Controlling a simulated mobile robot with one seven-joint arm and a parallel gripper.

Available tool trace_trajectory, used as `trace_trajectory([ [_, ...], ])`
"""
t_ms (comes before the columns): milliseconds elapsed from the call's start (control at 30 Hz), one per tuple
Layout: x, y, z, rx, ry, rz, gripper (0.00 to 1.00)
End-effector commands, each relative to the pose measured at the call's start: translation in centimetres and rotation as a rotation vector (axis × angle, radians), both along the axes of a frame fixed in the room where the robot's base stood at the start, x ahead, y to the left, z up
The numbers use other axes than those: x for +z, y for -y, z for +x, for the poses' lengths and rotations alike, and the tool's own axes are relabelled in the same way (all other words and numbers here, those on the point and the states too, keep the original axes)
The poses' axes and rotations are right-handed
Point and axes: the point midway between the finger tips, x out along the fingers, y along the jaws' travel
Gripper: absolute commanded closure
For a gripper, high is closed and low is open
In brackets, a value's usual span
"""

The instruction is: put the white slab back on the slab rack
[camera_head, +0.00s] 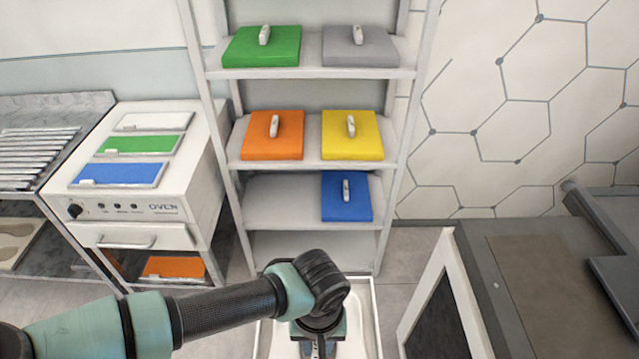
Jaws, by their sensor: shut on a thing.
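My gripper (319,347) points down at the bottom edge of the picture, in front of the rack, and is shut. A broad flat white piece with a pale edge, which I take for the white slab (364,315), shows beneath and around it. My wrist hides its middle, and the picture cuts off its near side. The grip itself is hard to make out. The slab rack (318,74) stands upright ahead. Its third shelf (275,205) is bare on the left, beside a blue slab (346,197). The lowest shelf (310,245) looks bare where it shows.
Green (270,48), grey (370,50), orange (283,137) and yellow (360,140) slabs fill the upper shelves. An oven (150,212) with thin coloured plates stands left. A white-framed dark panel (447,285) and a grey bench (500,250) stand right.

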Motion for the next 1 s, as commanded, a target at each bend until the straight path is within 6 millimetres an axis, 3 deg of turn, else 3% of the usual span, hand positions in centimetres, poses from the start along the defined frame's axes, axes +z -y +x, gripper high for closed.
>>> trace_trajectory([
  [133,1.6,0.1,1.2,-0.002,0.0,-0.002,1.0],
  [500,-2.1,0.3,-1.9,-0.003,-0.006,-0.009,1.0],
  [1000,-2.6,0.2,-2.2,-0.007,0.002,0.001,1.0],
])
